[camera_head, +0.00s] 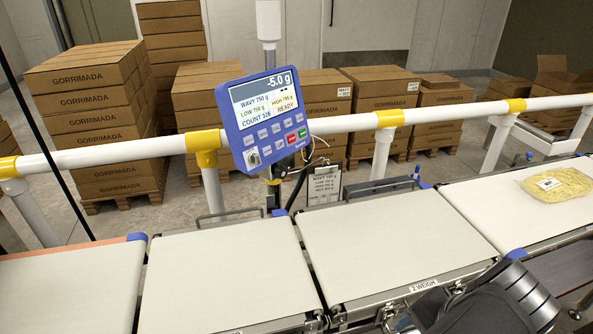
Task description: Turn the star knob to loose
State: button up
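I cannot make out a star knob in this view; it may be hidden or out of frame. The weigh belt (390,244), labelled "2 WEIGH" on its front edge, lies at the centre right. Metal fittings (386,314) show below its front edge, partly behind my arm and too small to tell apart. A dark, rounded part of my arm crosses the bottom right over the front of the belts. My gripper's fingertips do not show. The blue display (263,121) on its post reads -5.0 g and READY.
Another pale belt (228,270) lies left of the weigh belt. A bag of yellow food (556,184) lies on the right belt (480,203). A white rail (110,154) with yellow joints runs behind. A clipboard (323,184) hangs there. Stacked cartons (102,130) stand beyond.

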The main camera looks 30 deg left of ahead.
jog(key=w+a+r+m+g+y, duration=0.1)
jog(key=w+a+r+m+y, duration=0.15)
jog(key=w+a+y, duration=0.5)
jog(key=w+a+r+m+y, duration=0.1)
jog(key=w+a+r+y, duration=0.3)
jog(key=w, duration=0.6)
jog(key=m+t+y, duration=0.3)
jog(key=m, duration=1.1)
send_near(283, 175)
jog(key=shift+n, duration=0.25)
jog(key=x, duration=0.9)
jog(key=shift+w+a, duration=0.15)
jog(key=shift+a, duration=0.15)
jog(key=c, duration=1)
